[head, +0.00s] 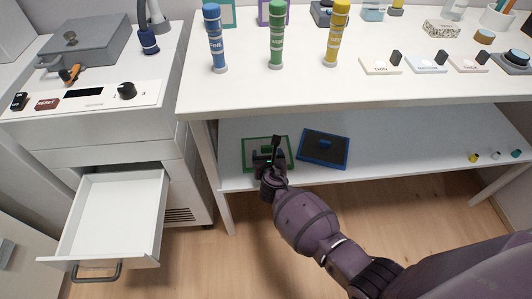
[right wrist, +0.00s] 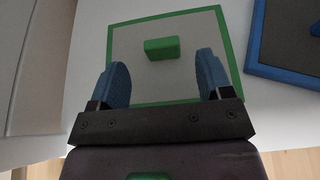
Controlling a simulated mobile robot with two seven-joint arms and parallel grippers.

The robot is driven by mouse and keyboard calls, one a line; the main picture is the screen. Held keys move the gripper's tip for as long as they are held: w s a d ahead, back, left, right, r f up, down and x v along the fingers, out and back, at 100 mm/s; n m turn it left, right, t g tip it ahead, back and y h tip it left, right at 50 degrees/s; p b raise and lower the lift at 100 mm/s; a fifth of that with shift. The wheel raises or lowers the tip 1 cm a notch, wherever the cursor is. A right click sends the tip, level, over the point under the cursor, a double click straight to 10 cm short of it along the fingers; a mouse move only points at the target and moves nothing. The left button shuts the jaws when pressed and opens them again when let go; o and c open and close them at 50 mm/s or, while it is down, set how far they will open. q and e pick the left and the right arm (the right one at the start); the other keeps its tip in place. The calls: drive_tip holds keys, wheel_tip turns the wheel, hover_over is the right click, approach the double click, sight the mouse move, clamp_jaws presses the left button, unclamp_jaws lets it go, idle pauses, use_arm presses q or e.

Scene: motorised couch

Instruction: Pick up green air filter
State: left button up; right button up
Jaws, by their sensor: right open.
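The green air filter (head: 248,141) is a flat panel with a green frame, a grey face and a raised green block in the middle. It lies on the lower shelf, left of a blue-framed one. My right gripper (head: 272,160) is over it and hides part of it in the head view. In the right wrist view the filter (right wrist: 192,61) lies beyond the fingers, its green block (right wrist: 162,48) ahead of the gap between them. My right gripper (right wrist: 160,82) is open and empty. My left gripper is not in view.
A blue-framed filter (head: 324,149) lies just to the right. A table leg (head: 222,190) and an open drawer (head: 110,220) stand at the left.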

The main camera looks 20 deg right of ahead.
sight(267, 148)
drive_tip(key=b+x, duration=0.1)
drive_tip(key=x, duration=0.2)
drive_tip(key=shift+d+f, duration=0.2)
drive_tip(key=shift+f, duration=0.05)
drive_tip(key=shift+w+d+r, duration=0.1)
drive_tip(key=shift+w, duration=0.4)
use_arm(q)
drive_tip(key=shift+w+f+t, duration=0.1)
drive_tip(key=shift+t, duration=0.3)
use_arm(e)
drive_tip(key=shift+c, duration=0.4)
drive_tip(key=c, duration=1)
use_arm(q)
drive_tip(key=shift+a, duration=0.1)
use_arm(e)
drive_tip(key=shift+o, duration=0.2)
drive_tip(key=shift+r, duration=0.2)
